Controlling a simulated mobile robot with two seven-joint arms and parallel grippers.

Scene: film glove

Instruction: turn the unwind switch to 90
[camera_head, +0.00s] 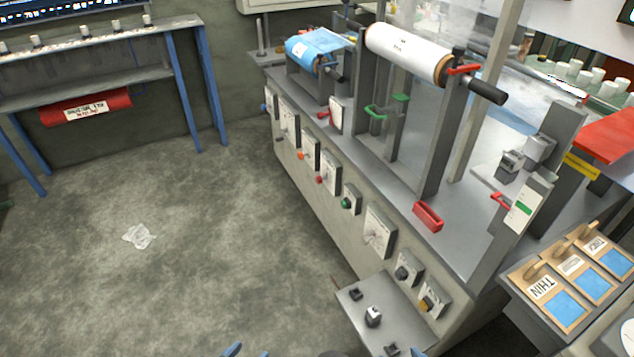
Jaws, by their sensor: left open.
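Several switch and dial panels run along the machine's front. They include a panel with an orange knob (301,156), one with a red knob (320,180), one with a green knob (346,203), a pale dial plate (379,233), a black knob (402,272) and a yellow-based knob (425,303). Their labels are too small to read, so I cannot tell which is the unwind switch. My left gripper (248,352) shows only its blue fingertips at the bottom edge, apart and empty, away from the panels. A small blue tip of my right gripper (418,353) shows at the bottom edge.
A low grey shelf (385,325) with small black switches juts out below the panels. A white film roll (405,52) and a blue roll (315,47) sit on the machine. A crumpled clear film piece (139,236) lies on the otherwise open floor at left.

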